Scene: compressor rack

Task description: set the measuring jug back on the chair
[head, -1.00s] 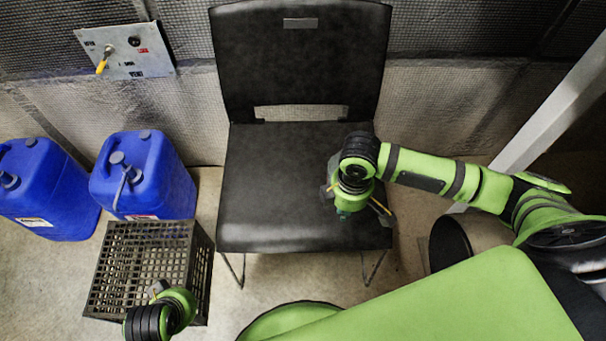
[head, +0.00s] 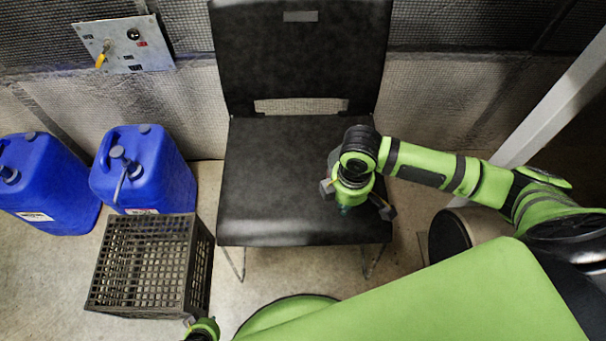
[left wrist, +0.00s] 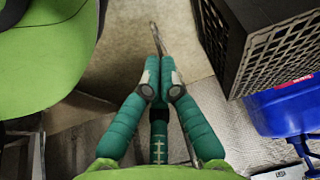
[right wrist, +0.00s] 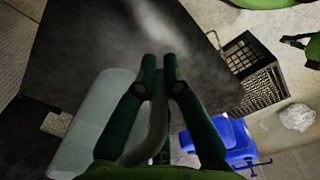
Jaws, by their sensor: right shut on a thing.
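The measuring jug (right wrist: 95,125) is a pale, translucent vessel in the right wrist view. My right gripper (right wrist: 162,62) is shut on its handle, with the jug body to the left of the fingers. The black chair (head: 275,185) stands in the middle of the head view, and its seat also shows behind the jug in the right wrist view (right wrist: 130,40). In the head view my right gripper (head: 350,200) is over the right front part of the seat and hides the jug. I cannot tell whether the jug touches the seat. My left gripper (left wrist: 158,68) is shut and empty, low near the crate.
A dark slatted crate (head: 145,265) stands on the floor left of the chair. Two blue jerrycans (head: 145,175) (head: 45,185) stand behind it. A switch panel (head: 122,45) is on the back wall. A round bin (head: 450,235) stands right of the chair. The seat's left part is clear.

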